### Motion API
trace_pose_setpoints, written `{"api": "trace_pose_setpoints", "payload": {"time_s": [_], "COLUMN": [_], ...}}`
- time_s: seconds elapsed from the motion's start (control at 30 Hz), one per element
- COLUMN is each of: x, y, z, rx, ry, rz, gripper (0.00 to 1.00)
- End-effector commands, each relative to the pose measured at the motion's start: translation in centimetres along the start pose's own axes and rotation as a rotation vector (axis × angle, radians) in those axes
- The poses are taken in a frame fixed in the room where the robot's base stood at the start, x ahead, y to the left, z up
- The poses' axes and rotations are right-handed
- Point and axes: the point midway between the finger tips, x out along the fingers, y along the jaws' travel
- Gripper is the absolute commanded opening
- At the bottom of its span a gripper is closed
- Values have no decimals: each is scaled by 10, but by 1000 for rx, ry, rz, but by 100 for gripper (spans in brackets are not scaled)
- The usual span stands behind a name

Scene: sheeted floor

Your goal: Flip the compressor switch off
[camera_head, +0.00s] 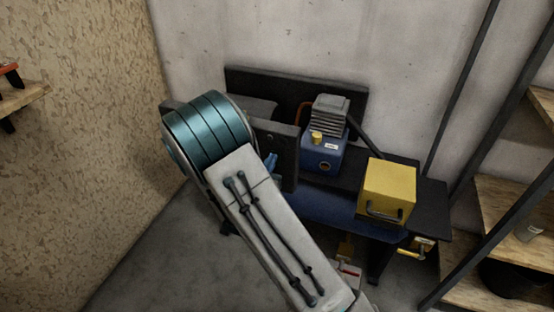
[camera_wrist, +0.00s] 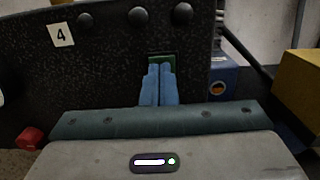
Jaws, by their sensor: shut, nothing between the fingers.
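The compressor (camera_head: 322,152), a blue body with a grey ribbed head and a yellow cap, stands on a black bench. Part of its blue side shows in the wrist view (camera_wrist: 223,76). A black speckled panel (camera_wrist: 110,65) with a white "4" label stands in front of my gripper (camera_wrist: 160,70). My gripper's two blue fingers are together and empty, with the tips over a small green piece (camera_wrist: 162,57) on the panel. This may be the switch; its position is mostly hidden, and I cannot tell whether the tips touch it. The fingers also show in the head view (camera_head: 272,163).
A yellow box (camera_head: 388,188) with a handle sits right of the compressor on the bench (camera_head: 432,205). Black knobs (camera_wrist: 138,16) line the panel above my fingers. A red piece (camera_wrist: 30,138) is at lower left. Shelves (camera_head: 510,205) stand at right; a chipboard wall (camera_head: 75,130) is at left.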

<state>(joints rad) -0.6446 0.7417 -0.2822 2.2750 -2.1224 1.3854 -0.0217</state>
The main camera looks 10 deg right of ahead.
Motion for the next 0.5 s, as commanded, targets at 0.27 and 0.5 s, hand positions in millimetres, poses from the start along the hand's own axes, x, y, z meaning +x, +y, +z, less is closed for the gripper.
{"api": "trace_pose_setpoints", "payload": {"time_s": [0.27,0.5], "x": [-4,-45], "y": [-2,2], "z": [4,11], "rx": [-1,-2], "ry": [-8,-4], "rz": [-11,-11], "gripper": [0,0]}}
